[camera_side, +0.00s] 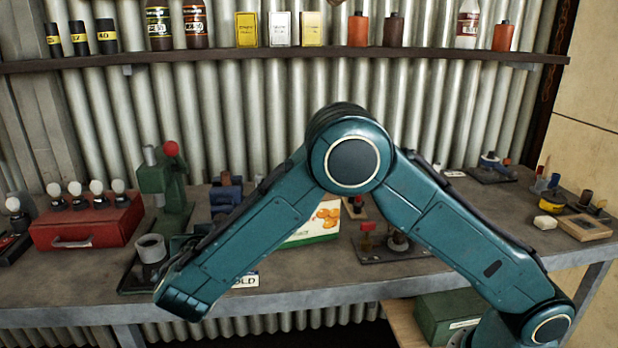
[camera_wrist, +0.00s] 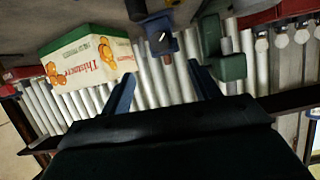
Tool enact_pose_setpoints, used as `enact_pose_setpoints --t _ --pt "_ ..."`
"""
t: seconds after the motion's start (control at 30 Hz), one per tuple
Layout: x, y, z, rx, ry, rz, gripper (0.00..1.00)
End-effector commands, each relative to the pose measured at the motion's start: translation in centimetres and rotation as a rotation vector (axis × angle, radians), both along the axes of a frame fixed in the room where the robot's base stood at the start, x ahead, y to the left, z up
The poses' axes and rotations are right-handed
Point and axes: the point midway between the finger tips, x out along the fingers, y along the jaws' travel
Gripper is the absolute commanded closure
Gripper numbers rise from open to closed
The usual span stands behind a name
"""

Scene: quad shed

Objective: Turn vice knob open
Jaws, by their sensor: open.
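A small blue vice (camera_side: 226,193) stands on the bench, left of centre, behind my arm in the side view. In the wrist view, the blue vice (camera_wrist: 151,24) is at the top middle, with a dark round knob (camera_wrist: 160,39) bearing a pale mark on its face. My gripper (camera_wrist: 162,80) shows in the wrist view as two blue fingers spread apart, with nothing between them. The knob lies beyond the fingertips, roughly in line with the gap, apart from them. In the side view my arm hides the fingers.
A green press (camera_side: 165,185) with a red ball stands left of the vice; it is near the right finger in the wrist view (camera_wrist: 231,67). A printed box (camera_side: 314,222) stands right of the vice. A red case (camera_side: 87,226) is at far left. A shelf (camera_side: 290,53) runs above.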

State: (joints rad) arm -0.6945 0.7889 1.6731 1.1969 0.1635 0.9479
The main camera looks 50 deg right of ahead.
Motion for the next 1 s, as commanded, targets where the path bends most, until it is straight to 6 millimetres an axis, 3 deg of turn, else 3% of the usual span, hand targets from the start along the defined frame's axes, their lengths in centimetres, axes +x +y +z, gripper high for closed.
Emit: enact_pose_setpoints --t 0.47,1.0 --pt "1.2 -1.3 -0.7 -0.001 0.000 -0.002 0.39" --pt "6.5 -6.3 -3.7 0.000 -0.001 -0.001 0.39"
